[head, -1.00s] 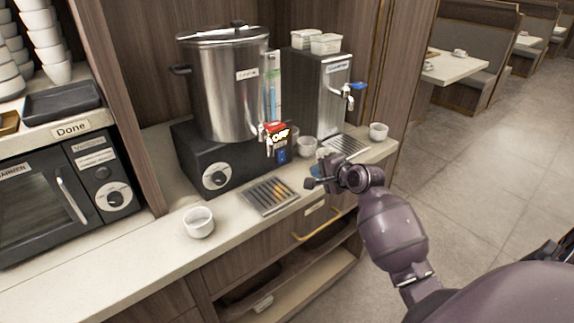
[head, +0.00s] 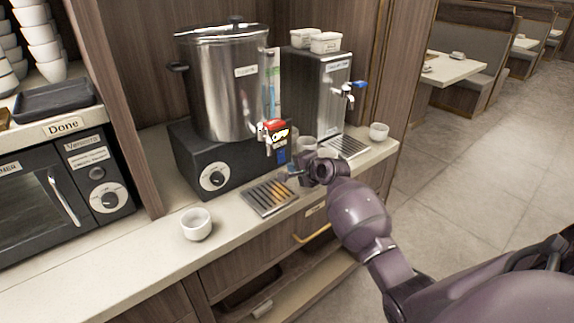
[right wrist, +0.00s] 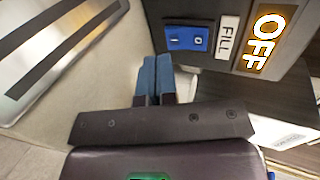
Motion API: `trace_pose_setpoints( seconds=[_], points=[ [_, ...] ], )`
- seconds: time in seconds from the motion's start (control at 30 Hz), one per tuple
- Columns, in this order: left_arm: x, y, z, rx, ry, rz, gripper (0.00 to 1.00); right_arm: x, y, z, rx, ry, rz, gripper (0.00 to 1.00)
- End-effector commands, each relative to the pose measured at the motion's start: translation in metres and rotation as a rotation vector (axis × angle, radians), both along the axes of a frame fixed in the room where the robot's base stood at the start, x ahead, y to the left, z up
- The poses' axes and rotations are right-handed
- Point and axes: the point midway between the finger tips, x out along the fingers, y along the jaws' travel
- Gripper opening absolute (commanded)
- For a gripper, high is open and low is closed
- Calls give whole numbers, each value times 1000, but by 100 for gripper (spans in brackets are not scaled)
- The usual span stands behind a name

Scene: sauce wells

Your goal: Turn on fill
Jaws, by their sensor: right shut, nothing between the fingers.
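A blue rocker switch (right wrist: 187,38) sits on a dark panel in the right wrist view, beside a white FILL label (right wrist: 227,37) and a lit OFF sign (right wrist: 264,40). My left gripper is out of view.
A drip tray (head: 268,198) lies on the counter before the urn. A white cup (head: 196,224) stands to its left. A second steel dispenser (head: 325,95) and another cup (head: 379,131) are at the right. A microwave (head: 60,185) is at the left.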

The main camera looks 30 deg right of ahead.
Motion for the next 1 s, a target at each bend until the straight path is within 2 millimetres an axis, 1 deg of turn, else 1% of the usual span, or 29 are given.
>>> trace_pose_setpoints(
  seconds=[0.03,0.1,0.3,0.53,0.73,0.87,1.0],
  points=[
    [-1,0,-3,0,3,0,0,8,0,-1,-1,-1,0,0],
    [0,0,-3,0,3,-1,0,16,1,-2,-1,0,-1,0],
    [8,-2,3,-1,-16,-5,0,29,2,-3,-1,0,-1,0],
    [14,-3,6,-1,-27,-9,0,32,2,-2,-2,-1,-1,0],
    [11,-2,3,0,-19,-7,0,32,2,-3,-1,-3,-1,0],
    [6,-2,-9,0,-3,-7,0,36,3,-9,3,-42,1,0],
    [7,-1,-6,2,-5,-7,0,37,3,-4,3,-51,1,0]
  ],
)
